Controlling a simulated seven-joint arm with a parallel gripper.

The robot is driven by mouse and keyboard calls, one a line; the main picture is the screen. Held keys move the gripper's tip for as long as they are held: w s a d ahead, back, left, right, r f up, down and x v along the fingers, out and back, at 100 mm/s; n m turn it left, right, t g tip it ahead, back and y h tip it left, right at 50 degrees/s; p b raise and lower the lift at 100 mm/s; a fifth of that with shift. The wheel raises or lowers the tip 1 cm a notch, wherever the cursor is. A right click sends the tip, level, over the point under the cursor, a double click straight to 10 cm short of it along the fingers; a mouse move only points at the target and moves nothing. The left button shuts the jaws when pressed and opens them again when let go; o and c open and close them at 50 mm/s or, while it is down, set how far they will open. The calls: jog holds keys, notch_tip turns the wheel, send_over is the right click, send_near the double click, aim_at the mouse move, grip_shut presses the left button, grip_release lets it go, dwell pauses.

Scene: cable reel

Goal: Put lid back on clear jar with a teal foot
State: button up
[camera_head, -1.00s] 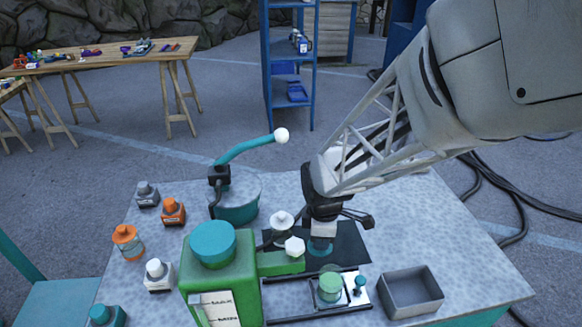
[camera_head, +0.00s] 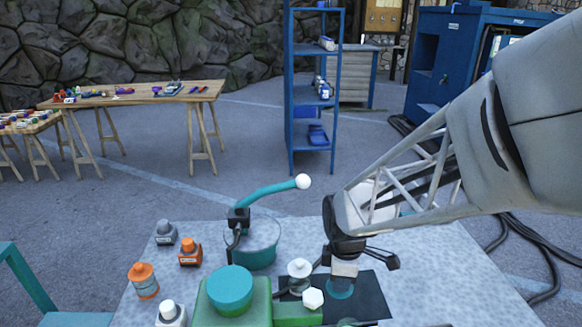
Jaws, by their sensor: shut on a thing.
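My gripper (camera_head: 343,270) points down over the black mat (camera_head: 373,304), right of the green container. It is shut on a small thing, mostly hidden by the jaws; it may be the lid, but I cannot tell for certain. Directly below the jaws a round teal shape (camera_head: 341,290) shows on the mat. It looks like the teal foot of the clear jar; its clear walls are hard to make out. Whether the held thing touches the jar is not clear.
A white-topped bottle (camera_head: 299,275) and a white hexagonal knob (camera_head: 313,299) are close left of my gripper. The right tabletop is clear.

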jog(key=shift+s, duration=0.1)
jog(key=s+r+n, duration=0.5)
jog(key=s+n, duration=0.2)
jog(key=s, duration=0.2)
jog(key=shift+d, duration=0.25)
dwell(0.3)
jog(key=shift+s+r, duration=0.1)
jog(key=shift+f, duration=0.2)
dwell(0.3)
jog(key=shift+f, duration=3)
jog(key=shift+f, duration=0.2)
dwell(0.5)
